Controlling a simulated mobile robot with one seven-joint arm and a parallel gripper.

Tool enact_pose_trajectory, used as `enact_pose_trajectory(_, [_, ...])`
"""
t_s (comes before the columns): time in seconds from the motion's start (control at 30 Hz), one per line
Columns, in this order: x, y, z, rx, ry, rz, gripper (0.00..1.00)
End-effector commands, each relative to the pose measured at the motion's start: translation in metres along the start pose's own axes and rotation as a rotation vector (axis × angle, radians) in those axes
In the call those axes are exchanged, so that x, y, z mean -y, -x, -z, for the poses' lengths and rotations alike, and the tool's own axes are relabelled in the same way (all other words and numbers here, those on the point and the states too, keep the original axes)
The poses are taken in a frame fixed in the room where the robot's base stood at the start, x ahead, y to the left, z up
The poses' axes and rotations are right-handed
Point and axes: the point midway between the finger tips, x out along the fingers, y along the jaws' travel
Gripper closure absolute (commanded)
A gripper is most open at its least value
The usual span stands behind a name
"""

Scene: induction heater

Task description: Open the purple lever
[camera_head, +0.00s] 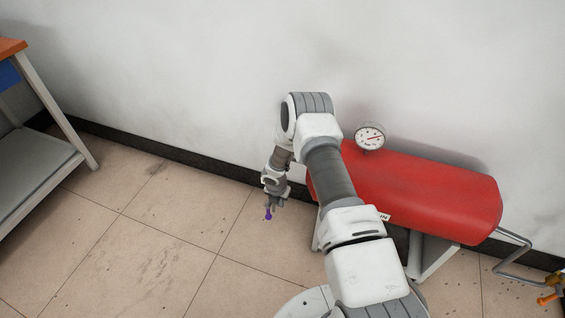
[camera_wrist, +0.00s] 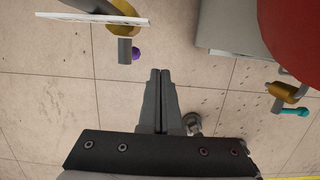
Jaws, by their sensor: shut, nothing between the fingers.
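The purple lever's round knob (camera_head: 268,215) shows just below my gripper (camera_head: 275,201) in the head view, left of the red tank. In the wrist view the purple knob (camera_wrist: 137,54) sits beside a short grey cylinder (camera_wrist: 124,51), under a brass-coloured fitting (camera_wrist: 121,31). My gripper (camera_wrist: 160,71) is shut and empty, its fingertips below and right of the knob in that picture. They look apart from it there. Most of the lever is hidden in the head view.
The red tank (camera_head: 440,190) with a round gauge (camera_head: 370,136) stands right of my gripper. A teal lever (camera_wrist: 295,112) on a brass valve (camera_wrist: 287,92) is at the right in the wrist view. An orange fitting (camera_head: 549,299) is at far right. Open floor lies left, before a workbench (camera_head: 40,170).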

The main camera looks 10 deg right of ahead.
Motion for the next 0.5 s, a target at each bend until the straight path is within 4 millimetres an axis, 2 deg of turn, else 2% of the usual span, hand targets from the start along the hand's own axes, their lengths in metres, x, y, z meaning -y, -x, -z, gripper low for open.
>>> enact_pose_trajectory(0.03, [0.0, 0.015, -0.001, 0.0, 0.002, 0.0, 1.0])
enact_pose_trajectory(0.5, [0.001, 0.109, -0.001, 0.0, -0.001, -0.001, 1.0])
